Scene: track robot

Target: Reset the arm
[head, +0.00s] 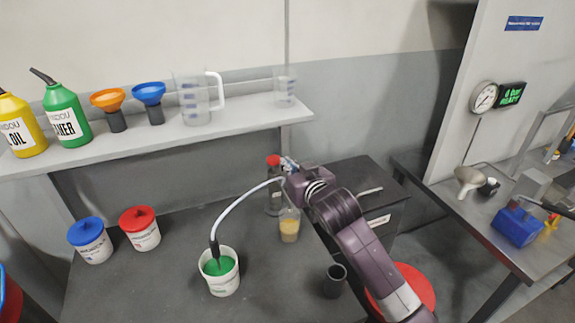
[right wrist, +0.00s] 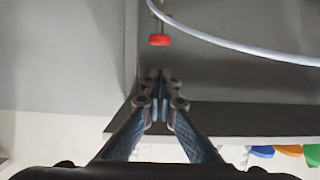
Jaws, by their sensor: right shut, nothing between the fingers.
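My right arm reaches in from the lower right of the head view. My left gripper is not in view.
A beaker with yellowish contents (head: 289,230) stands below the gripper, and a dark cup (head: 335,280) beside the arm. Tubs with blue (head: 92,247) and red (head: 145,236) lids stand at left. A shelf (head: 240,117) holds bottles, funnels and a jug.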

